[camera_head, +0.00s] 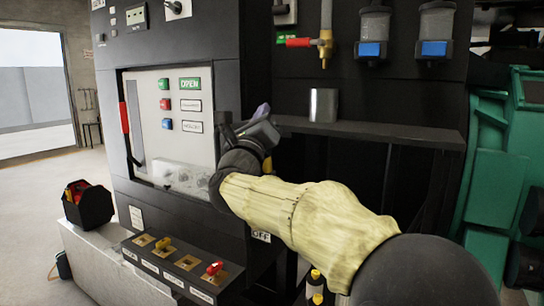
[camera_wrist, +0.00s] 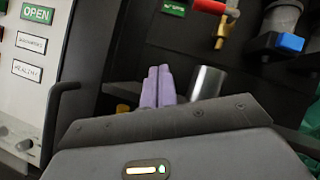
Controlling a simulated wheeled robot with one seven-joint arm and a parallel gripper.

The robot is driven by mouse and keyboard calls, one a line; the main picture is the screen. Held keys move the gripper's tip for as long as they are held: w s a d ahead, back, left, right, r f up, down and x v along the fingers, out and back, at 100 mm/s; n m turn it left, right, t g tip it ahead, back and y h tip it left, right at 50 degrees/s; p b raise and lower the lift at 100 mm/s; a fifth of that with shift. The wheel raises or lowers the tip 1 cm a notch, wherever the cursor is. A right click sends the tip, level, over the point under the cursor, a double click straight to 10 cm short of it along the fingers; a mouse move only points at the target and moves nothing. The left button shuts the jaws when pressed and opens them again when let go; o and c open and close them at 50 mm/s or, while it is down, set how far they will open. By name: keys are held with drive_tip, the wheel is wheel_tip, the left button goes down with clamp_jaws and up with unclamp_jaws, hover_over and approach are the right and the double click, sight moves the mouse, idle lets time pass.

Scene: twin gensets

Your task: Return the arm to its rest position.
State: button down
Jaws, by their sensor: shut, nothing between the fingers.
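My arm, in a pale yellow cover, reaches from the lower right of the head view toward the dark cabinet (camera_head: 170,45). My gripper (camera_head: 262,111) is in front of the cabinet, left of the shelf. In the wrist view my gripper (camera_wrist: 158,72) shows two purple fingers side by side, shut with nothing between them. A metal cylinder (camera_wrist: 207,82) appears just right of the fingers there. In the head view the cylinder (camera_head: 323,105) stands on the shelf (camera_head: 380,131).
A light panel (camera_head: 150,105) with buttons and a green OPEN label is left of my gripper. A red-handled valve (camera_head: 325,45) and blue-marked filter bowls (camera_head: 372,45) hang above the shelf. A switch box (camera_head: 180,268) is below. A toolbox (camera_head: 88,205) sits on a ledge at left.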

drive_tip(key=s+d+f+n+g+y+p, duration=0.1)
drive_tip(key=d+f+n+g+y+p, duration=0.25)
drive_tip(key=f+n, duration=0.8)
drive_tip(key=s+d+f+n+g+y, duration=0.15)
drive_tip(key=f+n+g+y, duration=0.4)
drive_tip(key=f+n, duration=0.65)
drive_tip(key=s+d+f+n+g+h+p, duration=0.1)
drive_tip(key=s+d+f+n+g, duration=0.3)
drive_tip(key=s+f, duration=0.6)
drive_tip(key=s+d+f+n+g+h, duration=0.2)
drive_tip(key=s+d+f+n+g, duration=0.3)
drive_tip(key=s+f, duration=0.5)
drive_tip(key=s+d+g, duration=0.2)
drive_tip(key=s+d, duration=0.1)
drive_tip(key=s, duration=0.1)
drive_tip(key=shift+d+g+p, duration=0.3)
drive_tip(key=shift+p, duration=0.05)
